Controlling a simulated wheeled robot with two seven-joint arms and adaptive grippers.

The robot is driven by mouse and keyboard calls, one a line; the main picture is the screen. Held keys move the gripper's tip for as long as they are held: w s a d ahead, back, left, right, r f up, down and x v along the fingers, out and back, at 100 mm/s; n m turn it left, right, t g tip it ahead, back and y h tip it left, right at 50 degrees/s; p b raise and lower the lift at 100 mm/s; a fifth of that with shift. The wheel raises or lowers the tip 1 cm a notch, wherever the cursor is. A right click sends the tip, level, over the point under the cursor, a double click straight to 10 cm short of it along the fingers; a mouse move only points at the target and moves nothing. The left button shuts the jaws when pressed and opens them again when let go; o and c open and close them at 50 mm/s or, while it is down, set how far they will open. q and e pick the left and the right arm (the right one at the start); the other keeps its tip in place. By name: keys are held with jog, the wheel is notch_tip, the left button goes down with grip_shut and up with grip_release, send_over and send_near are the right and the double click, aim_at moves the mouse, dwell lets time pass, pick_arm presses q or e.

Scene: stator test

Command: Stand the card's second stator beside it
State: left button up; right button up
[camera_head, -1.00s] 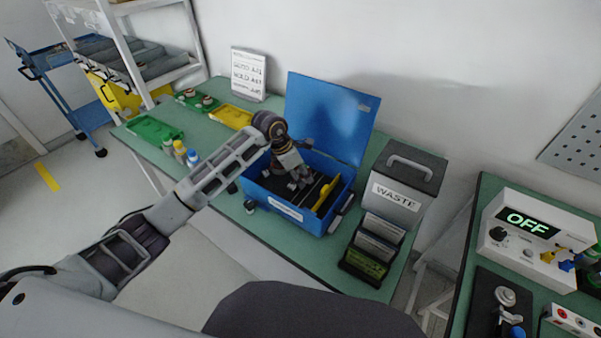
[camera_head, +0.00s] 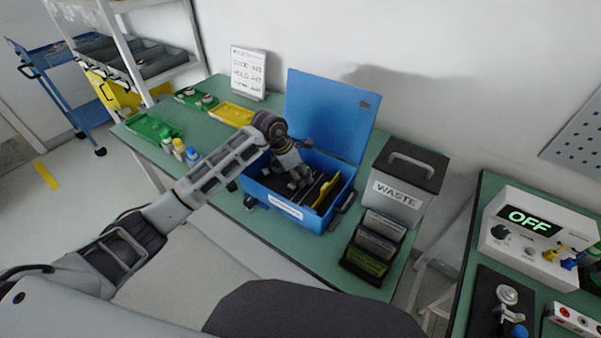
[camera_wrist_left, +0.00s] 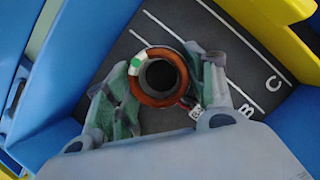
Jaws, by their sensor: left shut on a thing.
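My left gripper (camera_head: 297,184) reaches down into the open blue case (camera_head: 322,222) in the head view. In the left wrist view its two green-grey pads (camera_wrist_left: 163,92) are shut on a copper-orange ring-shaped stator (camera_wrist_left: 148,97) with a dark hole and a green and white mark. The stator is over the case's dark floor (camera_wrist_left: 180,22), with white lines and the letters B and C beside it. I cannot tell whether it touches the floor. A white printed card (camera_head: 248,73) stands upright at the back of the table. My right gripper is out of view.
A yellow divider (camera_head: 326,193) stands in the case beside the gripper, and the blue lid (camera_head: 330,110) is raised behind. A waste bin (camera_head: 400,188) is to the right. A yellow tray (camera_head: 231,115), green trays (camera_head: 146,127) and small bottles (camera_head: 179,148) lie left on the table.

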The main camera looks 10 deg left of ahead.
pick_arm(q)
jog(key=o, duration=1.4)
jog(key=shift+v, duration=6.05)
